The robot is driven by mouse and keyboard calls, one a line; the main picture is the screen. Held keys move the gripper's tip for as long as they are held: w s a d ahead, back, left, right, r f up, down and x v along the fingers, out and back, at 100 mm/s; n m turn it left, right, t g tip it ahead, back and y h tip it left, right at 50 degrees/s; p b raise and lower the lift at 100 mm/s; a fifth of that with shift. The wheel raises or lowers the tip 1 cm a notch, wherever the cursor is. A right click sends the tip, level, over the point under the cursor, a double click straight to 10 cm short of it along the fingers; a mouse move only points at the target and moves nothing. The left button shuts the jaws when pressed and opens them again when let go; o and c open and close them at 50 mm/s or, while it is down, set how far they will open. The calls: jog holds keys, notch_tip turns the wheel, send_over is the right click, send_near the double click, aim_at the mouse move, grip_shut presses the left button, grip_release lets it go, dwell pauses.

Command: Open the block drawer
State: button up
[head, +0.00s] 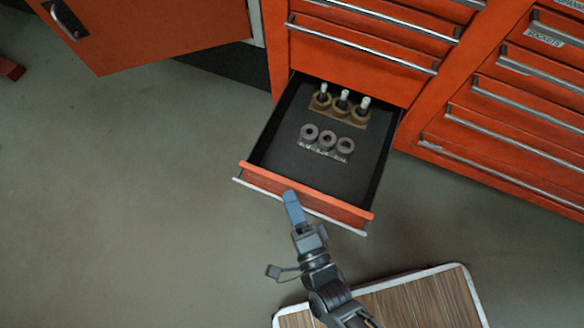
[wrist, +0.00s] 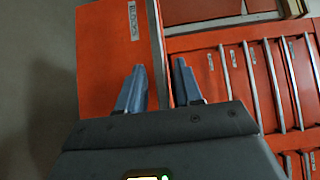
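The block drawer (head: 335,207) is pulled well out of the red cabinet in the head view. Its pale bar handle (head: 340,226) runs along the front. A label that seems to read BLOCKS shows on the orange drawer front (wrist: 105,55) in the wrist view. My gripper (head: 291,196) is at the drawer front, near the middle of the handle. In the wrist view its two blue fingers (wrist: 160,75) are apart, and the handle bar (wrist: 157,45) runs between them with a gap visible. Contact with the handle cannot be told.
Inside the drawer are a brown block with several pegs (head: 340,108) and a row of grey rings (head: 326,142). Shut drawers (head: 520,130) are at the right. An orange cabinet door (head: 150,30) hangs open at upper left. A wood-topped surface (head: 425,300) is at the bottom. Floor at left is clear.

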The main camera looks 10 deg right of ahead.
jog(key=shift+s+d+p, duration=0.2)
jog(key=shift+s+p, duration=0.05)
jog(key=shift+s, duration=1.05)
jog(key=shift+s+d+p, duration=0.2)
jog(key=shift+s+p, duration=0.05)
jog(key=shift+s, duration=1)
jog(key=shift+s+d+p, duration=0.2)
jog(key=shift+s+p, duration=0.05)
jog(key=shift+s, duration=1.05)
jog(key=s+d+r+n+g+h, duration=0.1)
jog(key=s+d+r+n, duration=0.3)
jog(key=r, duration=0.5)
jog(key=s+d+r+n+g+h, duration=0.1)
jog(key=s+d+r+n, duration=0.2)
jog(key=d+r+n, duration=0.5)
jog(key=s+d+r+n+g+h, duration=0.1)
jog(key=s+d+r+n, duration=0.25)
jog(key=r, duration=0.65)
jog(key=shift+n, duration=0.35)
jog(key=r+p, duration=2.8)
jog(key=shift+w+d, duration=0.25)
jog(key=shift+d, duration=0.15)
jog(key=shift+s, duration=0.1)
